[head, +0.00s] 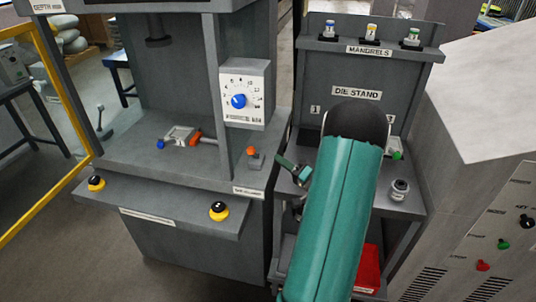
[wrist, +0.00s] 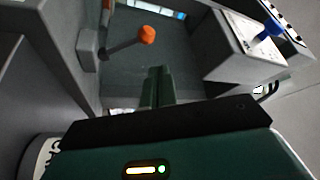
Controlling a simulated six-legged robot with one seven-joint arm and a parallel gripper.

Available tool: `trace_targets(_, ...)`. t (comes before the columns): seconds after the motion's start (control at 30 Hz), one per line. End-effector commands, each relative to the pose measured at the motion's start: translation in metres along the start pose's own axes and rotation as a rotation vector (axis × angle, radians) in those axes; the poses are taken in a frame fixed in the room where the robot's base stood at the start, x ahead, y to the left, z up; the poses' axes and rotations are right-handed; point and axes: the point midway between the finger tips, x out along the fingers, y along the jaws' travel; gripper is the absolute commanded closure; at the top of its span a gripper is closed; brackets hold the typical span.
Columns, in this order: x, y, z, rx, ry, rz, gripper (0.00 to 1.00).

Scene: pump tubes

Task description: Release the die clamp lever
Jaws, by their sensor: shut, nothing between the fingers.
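The lever with an orange knob (head: 252,151) stands at the right front of the press table, above a small label on the table edge that I cannot read clearly. In the wrist view the orange knob (wrist: 146,34) sits on a grey shaft, tilted away from a grey block. My gripper (head: 282,160) is just right of the lever in the head view, apart from it. In the wrist view my gripper (wrist: 157,72) has its fingers together and empty, below the knob and not touching it. My green arm hides part of the die stand.
A dial box with a blue knob (head: 239,101) hangs on the press post; its knob also shows in the wrist view (wrist: 271,28). The die stand (head: 340,65) is right.

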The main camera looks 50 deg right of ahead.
Motion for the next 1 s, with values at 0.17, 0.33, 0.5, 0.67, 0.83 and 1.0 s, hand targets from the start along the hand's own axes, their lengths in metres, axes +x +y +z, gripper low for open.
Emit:
trace_targets(0.17, -0.039, -0.008, -0.006, -0.001, 0.004, 0.002, 1.00)
trace_targets(0.33, -0.065, -0.014, -0.009, -0.002, 0.002, 0.000, 1.00)
trace_targets(0.5, -0.074, -0.017, -0.009, -0.001, 0.001, -0.001, 1.00)
trace_targets(0.67, -0.074, -0.017, -0.009, -0.001, 0.001, -0.002, 1.00)
trace_targets(0.83, -0.074, -0.017, -0.009, -0.002, 0.001, -0.002, 1.00)
trace_targets(1.0, -0.074, -0.017, -0.009, -0.002, 0.001, -0.002, 1.00)
